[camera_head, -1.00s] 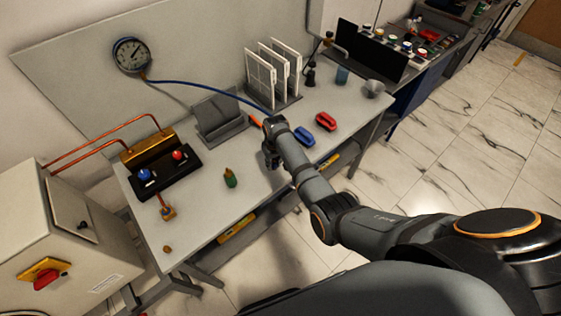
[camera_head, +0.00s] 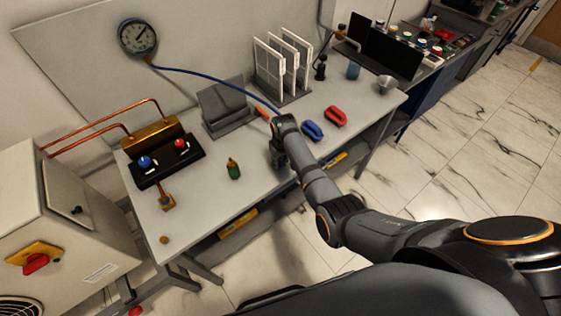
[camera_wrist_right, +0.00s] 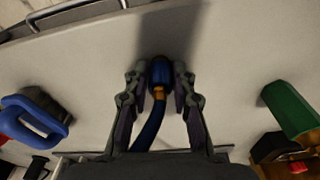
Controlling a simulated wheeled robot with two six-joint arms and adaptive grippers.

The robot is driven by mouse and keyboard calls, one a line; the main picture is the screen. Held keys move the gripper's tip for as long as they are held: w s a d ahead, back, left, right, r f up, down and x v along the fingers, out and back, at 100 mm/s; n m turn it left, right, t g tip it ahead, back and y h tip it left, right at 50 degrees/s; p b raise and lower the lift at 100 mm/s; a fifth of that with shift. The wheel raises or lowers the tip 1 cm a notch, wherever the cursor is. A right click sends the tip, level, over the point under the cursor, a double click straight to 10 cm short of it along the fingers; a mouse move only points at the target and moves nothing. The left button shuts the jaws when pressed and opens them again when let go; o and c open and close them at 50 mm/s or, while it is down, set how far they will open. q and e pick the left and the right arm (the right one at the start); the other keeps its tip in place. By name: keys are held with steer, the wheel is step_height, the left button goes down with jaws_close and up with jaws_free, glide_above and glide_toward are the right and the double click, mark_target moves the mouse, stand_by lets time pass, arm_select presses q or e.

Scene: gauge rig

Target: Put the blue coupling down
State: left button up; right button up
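The blue coupling (camera_wrist_right: 160,72) is in the right wrist view, a short dark blue sleeve with a brass collar at the end of the blue hose (camera_wrist_right: 152,125). My right gripper (camera_wrist_right: 161,78) has a finger on each side of it and looks shut on it, just above or at the bench top; I cannot tell if it touches the bench. In the head view the right gripper (camera_head: 279,162) points down near the bench's front edge and hides the coupling. The hose (camera_head: 205,76) runs from the round gauge (camera_head: 138,37). My left gripper is not in view.
A blue clamp-like piece (camera_head: 312,131) and a red one (camera_head: 336,117) lie right of the gripper. A black valve block (camera_head: 166,161) is farther left. A grey stand (camera_head: 224,108) and upright panels (camera_head: 283,66) are behind.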

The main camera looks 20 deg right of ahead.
steer(key=shift+o, duration=1.4)
step_height(320, 180, up, 12)
steer(key=s, duration=0.1)
steer(key=shift+s+r, duration=0.15)
steer(key=shift+r, duration=0.05)
steer(key=shift+d, duration=0.1)
